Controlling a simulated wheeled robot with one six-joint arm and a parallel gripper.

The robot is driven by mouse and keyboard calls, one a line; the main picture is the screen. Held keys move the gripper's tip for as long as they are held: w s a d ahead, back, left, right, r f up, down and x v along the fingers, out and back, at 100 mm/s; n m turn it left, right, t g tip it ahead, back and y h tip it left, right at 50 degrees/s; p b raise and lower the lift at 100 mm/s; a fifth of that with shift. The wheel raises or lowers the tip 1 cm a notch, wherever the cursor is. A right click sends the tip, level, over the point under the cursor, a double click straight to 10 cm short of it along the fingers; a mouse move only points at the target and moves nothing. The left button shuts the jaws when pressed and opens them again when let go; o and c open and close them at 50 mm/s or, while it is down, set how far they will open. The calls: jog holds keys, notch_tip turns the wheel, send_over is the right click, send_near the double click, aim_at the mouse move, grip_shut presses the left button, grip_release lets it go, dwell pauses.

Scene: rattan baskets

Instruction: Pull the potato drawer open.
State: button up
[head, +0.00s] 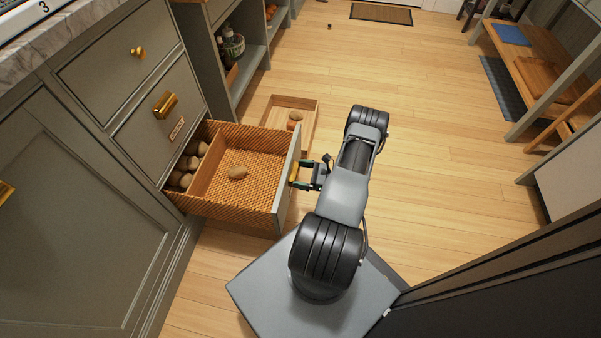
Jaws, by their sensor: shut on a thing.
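The potato drawer (278,195) is a rattan-lined drawer low in the grey-green cabinet at left, and it stands pulled well out. Several brown potatoes (186,165) lie in its rear compartment, behind a divider. The handle is mostly hidden by the fingers.
A shallow wooden tray (309,109) with a roundish item sits on the floor beyond the drawer. Open shelves (250,66) stand at the back left. A wooden bench (537,69) is at the right. The wood floor between is clear.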

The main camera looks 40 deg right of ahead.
dwell(0.3)
jog(key=o, duration=1)
jog(key=shift+c, duration=0.2)
jog(key=p+v, duration=0.1)
jog(key=v, duration=1.2)
jog(key=shift+s+d+p, duration=0.2)
jog(key=shift+s+p, duration=0.15)
